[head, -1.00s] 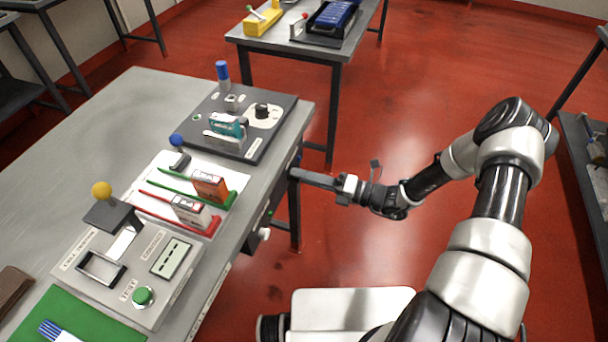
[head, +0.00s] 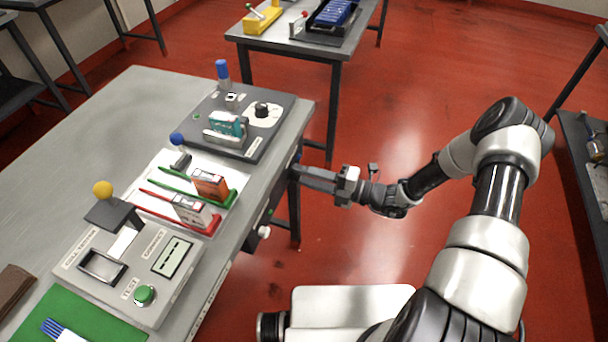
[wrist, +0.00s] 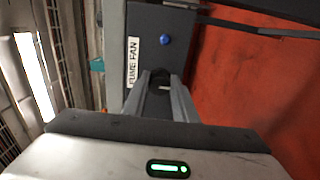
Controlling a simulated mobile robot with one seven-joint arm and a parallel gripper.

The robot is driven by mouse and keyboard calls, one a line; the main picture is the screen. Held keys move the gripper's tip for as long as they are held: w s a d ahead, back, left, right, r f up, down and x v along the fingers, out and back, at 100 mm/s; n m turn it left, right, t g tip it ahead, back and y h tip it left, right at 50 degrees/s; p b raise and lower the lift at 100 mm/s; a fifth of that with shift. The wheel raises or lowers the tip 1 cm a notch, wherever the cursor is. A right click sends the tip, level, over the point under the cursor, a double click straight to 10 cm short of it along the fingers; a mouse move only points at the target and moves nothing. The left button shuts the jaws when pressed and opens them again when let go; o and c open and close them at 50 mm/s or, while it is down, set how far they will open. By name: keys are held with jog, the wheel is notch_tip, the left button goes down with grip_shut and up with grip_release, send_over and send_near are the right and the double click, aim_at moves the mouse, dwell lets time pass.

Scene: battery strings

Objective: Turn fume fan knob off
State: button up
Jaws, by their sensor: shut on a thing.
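The fume fan knob (wrist: 161,78) is a dark round knob with a pale mark, on a dark panel (wrist: 149,18) at the front edge of the bench. A white "FUME FAN" label (wrist: 132,62) sits beside it in the wrist view. My gripper (wrist: 161,84) is shut on the knob, one finger on each side; the fingers partly hide it. In the head view my gripper (head: 298,170) reaches the bench's front side from the right, and the knob is hidden there.
A blue indicator or button (wrist: 165,40) is on the panel above the knob. The bench top (head: 120,110) carries a dark dial unit (head: 262,138), a card rack (head: 165,165) and a grey station (head: 110,290). Red floor (head: 370,90) is clear right of the bench.

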jog(key=shift+d, duration=0.1)
jog(key=o, duration=1)
jog(key=shift+o, duration=0.2)
jog(key=v, duration=1.7)
jog(key=shift+d, duration=0.15)
jog(key=shift+s, duration=0.1)
